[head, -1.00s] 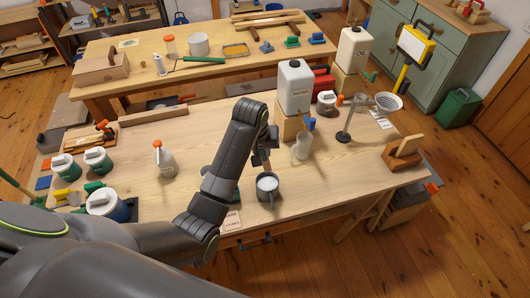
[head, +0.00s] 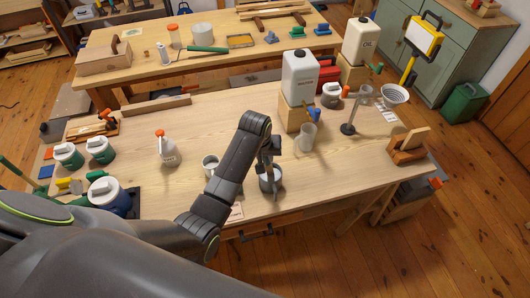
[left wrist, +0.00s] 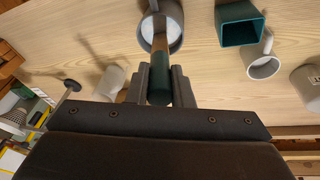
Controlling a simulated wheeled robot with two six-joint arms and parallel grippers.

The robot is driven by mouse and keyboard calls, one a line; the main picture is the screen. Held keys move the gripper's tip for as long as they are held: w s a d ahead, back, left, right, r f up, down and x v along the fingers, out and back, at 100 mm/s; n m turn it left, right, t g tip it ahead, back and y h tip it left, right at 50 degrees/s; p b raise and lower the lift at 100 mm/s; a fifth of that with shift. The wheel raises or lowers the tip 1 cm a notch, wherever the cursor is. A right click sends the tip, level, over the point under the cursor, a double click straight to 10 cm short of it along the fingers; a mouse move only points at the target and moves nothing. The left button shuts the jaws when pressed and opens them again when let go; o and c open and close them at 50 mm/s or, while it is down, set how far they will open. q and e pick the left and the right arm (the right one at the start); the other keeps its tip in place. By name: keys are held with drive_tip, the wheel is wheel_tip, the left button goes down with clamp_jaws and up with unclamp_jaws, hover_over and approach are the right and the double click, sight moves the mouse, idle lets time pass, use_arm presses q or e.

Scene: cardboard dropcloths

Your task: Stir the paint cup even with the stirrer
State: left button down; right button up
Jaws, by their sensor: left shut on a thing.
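The paint cup (head: 277,184), a grey mug with pale paint inside, stands near the front edge of the workbench. It also shows at the top of the left wrist view (left wrist: 175,12). My left gripper (head: 268,158) is above the cup and shut on the stirrer (left wrist: 158,88). The stirrer has a dark green grip and a brown shaft, which reaches down into the cup's opening in the left wrist view. Its lower tip is hard to make out. My right gripper is not in view.
A pale mug (head: 209,163) stands left of the cup, partly behind my arm. A dark green square container (left wrist: 240,25) shows in the left wrist view. A clear vessel (head: 305,137) stands under the white jug (head: 299,78). Bench right of the cup is clear.

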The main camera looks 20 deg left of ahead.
use_arm(q)
drive_tip(key=shift+f+b, duration=0.75)
drive_tip(key=shift+f, duration=1.25)
